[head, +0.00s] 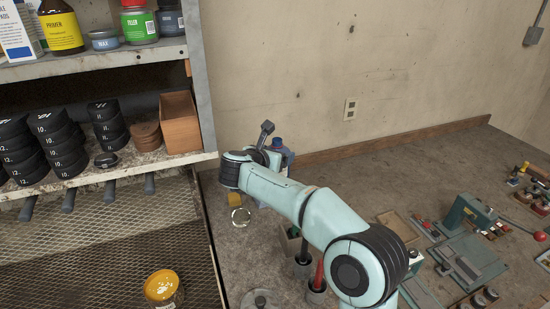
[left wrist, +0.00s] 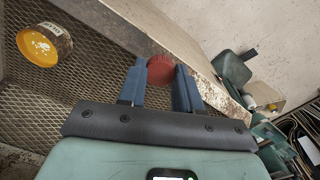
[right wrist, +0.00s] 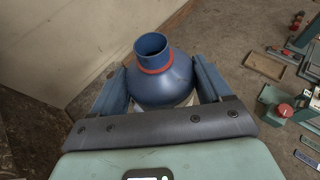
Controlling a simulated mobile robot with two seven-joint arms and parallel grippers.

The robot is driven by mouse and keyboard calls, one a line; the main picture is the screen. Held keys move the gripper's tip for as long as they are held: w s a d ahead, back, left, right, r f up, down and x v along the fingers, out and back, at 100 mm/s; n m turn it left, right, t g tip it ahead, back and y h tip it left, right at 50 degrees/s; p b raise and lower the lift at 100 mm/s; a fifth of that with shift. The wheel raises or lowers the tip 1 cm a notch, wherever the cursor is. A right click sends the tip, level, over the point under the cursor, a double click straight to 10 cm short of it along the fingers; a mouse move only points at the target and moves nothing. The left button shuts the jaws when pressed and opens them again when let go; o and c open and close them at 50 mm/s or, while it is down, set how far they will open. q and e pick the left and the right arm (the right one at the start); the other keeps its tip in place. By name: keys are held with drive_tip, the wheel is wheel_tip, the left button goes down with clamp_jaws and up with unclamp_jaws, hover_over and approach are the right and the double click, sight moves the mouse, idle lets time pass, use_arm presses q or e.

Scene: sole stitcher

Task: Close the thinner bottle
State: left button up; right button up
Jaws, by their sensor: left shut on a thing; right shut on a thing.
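The thinner bottle (right wrist: 160,82) is blue, with an open, uncapped neck and a red ring below it. It stands roughly upright between the fingers of my right gripper (right wrist: 162,76), which is shut on its body. In the head view the bottle (head: 286,152) shows only partly behind my right arm, near the wall. My left gripper (left wrist: 158,76) is shut on a round red cap (left wrist: 160,70), held at the fingertips. The left gripper is outside the head view. The cap is apart from the bottle and does not show in the right wrist view.
A yellow-lidded jar (head: 162,286) is on the mesh shelf (head: 105,250) at lower left. The shelving holds black rolls (head: 62,145), a wooden box (head: 180,122) and a primer bottle (head: 60,28). Tools and a green press (head: 466,215) occupy the bench at right.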

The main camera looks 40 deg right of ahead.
drive_tip(key=shift+r, duration=0.1)
idle(0.4)
drive_tip(key=o, duration=0.3)
drive_tip(key=c, duration=0.6)
